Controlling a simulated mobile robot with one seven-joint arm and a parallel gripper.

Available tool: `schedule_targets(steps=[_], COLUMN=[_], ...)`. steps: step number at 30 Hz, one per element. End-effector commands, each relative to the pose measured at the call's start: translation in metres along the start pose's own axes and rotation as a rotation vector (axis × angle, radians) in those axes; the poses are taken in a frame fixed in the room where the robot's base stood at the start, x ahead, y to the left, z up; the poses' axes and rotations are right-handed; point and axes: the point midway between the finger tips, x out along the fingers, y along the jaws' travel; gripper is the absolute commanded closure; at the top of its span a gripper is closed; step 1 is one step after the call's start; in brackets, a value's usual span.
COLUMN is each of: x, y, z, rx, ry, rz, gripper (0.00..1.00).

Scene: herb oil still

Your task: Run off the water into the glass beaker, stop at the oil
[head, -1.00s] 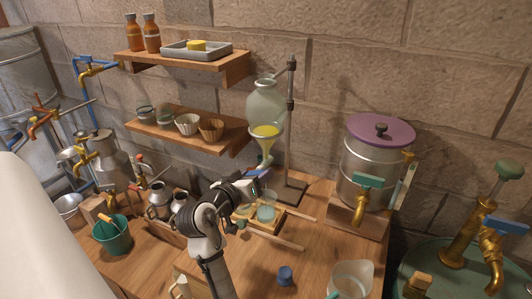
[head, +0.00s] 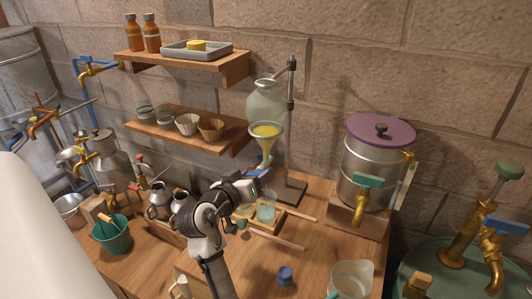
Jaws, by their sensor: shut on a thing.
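A glass separating funnel (head: 266,143) hangs on a dark upright stand (head: 290,110), with a yellow oil layer in its bowl and a narrow stem below. The glass beaker (head: 266,214) stands below on a wooden tray and holds pale blue-green liquid. I cannot tell whether liquid is running.
A steel urn (head: 370,165) with a purple lid stands at right. A clear jug (head: 350,279) and a small blue cup (head: 285,275) are at the front. Metal pots (head: 158,200) and a green bucket (head: 111,236) are at left. Shelves (head: 185,137) are on the wall behind.

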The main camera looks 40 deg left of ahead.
Motion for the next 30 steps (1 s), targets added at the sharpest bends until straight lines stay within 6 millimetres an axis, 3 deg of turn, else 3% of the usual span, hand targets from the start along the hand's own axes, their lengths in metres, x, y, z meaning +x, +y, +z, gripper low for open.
schedule_targets(steps=[13, 21, 30], x=[-0.0002, 0.0002, -0.0003], y=[0.0001, -0.0002, 0.0008], z=[-0.0005, 0.0012, -0.0006], rx=[0.002, 0.156, 0.175], ry=[0.002, 0.003, 0.001], rz=[0.000, -0.032, -0.036], gripper=[0.63, 0.63, 0.63])
